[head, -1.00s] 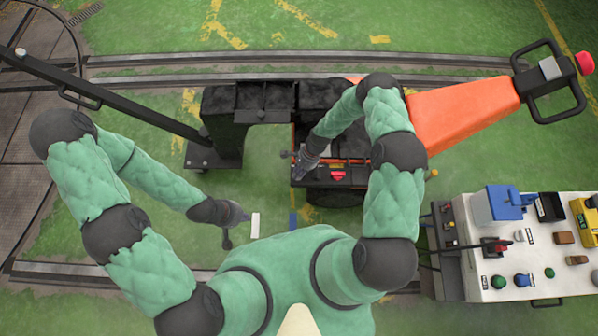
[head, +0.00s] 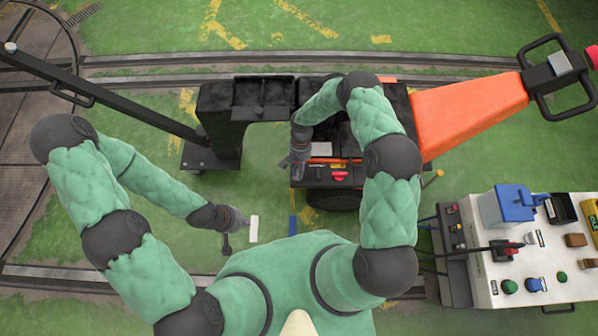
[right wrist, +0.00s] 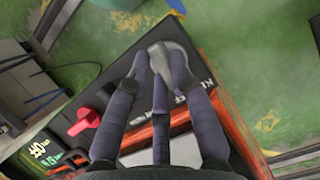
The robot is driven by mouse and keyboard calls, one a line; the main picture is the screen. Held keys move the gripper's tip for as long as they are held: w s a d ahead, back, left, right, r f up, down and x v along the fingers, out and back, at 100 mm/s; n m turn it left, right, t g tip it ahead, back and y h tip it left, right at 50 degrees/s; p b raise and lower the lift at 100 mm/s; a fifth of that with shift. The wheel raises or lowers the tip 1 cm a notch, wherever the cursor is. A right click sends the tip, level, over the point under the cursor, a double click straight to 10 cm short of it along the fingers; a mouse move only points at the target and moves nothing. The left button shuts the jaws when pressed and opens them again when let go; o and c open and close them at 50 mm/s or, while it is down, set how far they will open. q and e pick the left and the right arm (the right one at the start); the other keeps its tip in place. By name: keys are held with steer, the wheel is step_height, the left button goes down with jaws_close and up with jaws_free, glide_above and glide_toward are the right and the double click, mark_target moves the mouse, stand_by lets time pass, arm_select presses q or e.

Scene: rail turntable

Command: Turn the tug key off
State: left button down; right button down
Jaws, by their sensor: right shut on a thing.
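The tug is black with an orange tapering nose (head: 465,112). Its dark control panel (head: 320,180) carries a red knob (head: 340,174), which also shows in the right wrist view (right wrist: 84,121). My right gripper (head: 298,150) is over the left end of the panel.
A white cart (head: 530,275) with buttons, a blue box (head: 515,203) and small items stands at the right. A dark bar (head: 110,92) reaches to the upper left. Rails cross the green floor. A white mark (head: 253,228) lies beside my left gripper.

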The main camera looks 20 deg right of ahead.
steer(key=shift+n, duration=0.6)
steer(key=shift+h, duration=0.3)
steer(key=c, duration=1.1)
jaws_free()
steer(key=v, duration=0.7)
steer(key=shift+w+r, duration=0.2)
